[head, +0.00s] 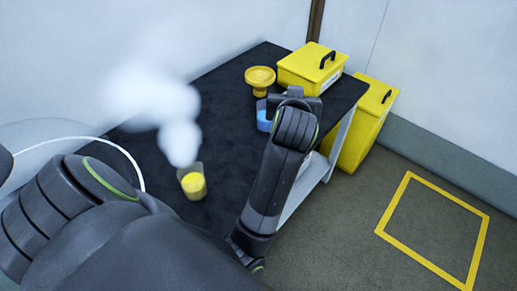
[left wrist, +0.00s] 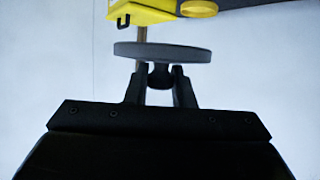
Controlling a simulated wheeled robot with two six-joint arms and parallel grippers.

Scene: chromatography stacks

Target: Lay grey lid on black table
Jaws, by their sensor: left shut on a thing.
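My left gripper (left wrist: 160,80) is shut on the grey lid (left wrist: 163,51), a flat round disc that shows almost edge-on in the left wrist view. In the head view my left arm reaches across the black table (head: 228,155), with its gripper (head: 294,92) over the far right part, in front of a yellow box. There the hand mostly hides the lid, and I cannot make out its outline. The lid is held up, with white wall behind it in the wrist view. My right gripper is in neither view.
A yellow handled box (head: 305,72) and a yellow round dish (head: 260,74) stand at the table's far end. A blue container (head: 264,122) is beside my wrist. A yellow-filled vessel (head: 193,184) stands nearer, under white vapour (head: 165,105). The table's middle is clear.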

